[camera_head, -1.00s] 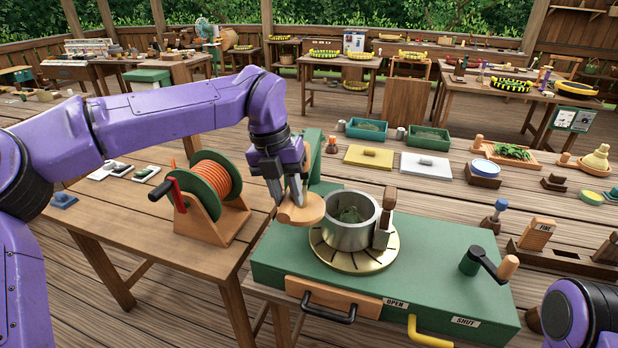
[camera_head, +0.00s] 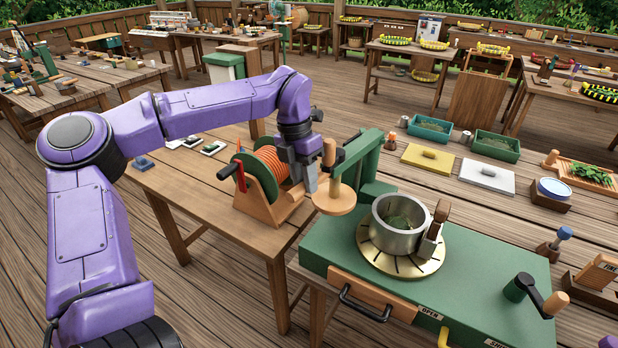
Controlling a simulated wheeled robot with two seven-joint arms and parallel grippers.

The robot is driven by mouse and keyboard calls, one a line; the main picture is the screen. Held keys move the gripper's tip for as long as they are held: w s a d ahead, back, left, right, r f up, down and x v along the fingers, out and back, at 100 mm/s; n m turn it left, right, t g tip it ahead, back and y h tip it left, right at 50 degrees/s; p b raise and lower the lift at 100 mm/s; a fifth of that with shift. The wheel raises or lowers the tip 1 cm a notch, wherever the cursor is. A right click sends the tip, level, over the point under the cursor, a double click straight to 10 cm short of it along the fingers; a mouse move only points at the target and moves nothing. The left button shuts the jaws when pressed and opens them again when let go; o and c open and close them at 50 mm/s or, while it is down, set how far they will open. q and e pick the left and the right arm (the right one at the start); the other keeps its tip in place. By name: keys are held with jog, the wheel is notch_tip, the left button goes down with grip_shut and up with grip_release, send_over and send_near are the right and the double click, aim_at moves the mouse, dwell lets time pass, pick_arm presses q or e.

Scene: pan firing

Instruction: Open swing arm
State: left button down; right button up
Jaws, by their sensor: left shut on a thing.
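The swing arm (camera_head: 356,156) is a green bar on a green post at the back left of the green bench unit (camera_head: 480,250). A wooden knob (camera_head: 329,152) and a round wooden disc (camera_head: 334,199) are at its free end, out over the unit's left edge. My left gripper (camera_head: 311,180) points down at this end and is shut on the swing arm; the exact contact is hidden. A metal pot (camera_head: 396,236) with green stuff inside stands uncovered on a brass turntable (camera_head: 375,256), right of the disc. My right gripper is out of view.
An orange cable reel (camera_head: 268,168) with a red crank stands close left of my left gripper. A black drawer handle (camera_head: 366,308) sticks out in front. Yellow (camera_head: 430,158) and white slabs lie behind.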

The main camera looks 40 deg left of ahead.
pick_arm(q)
jog(key=c, duration=0.8)
grip_release()
jog(key=shift+c, duration=0.2)
jog(key=shift+r, duration=0.1)
jog(key=shift+w+a+r, duration=0.1)
jog(key=shift+a+r, duration=0.05)
jog(key=shift+r, duration=0.2)
notch_tip(320, 180, up, 10)
jog(key=a+b, duration=0.1)
jog(key=shift+a+f+b, duration=0.25)
jog(key=shift+a+b, duration=0.1)
jog(key=shift+a, duration=0.05)
jog(key=shift+f, duration=0.1)
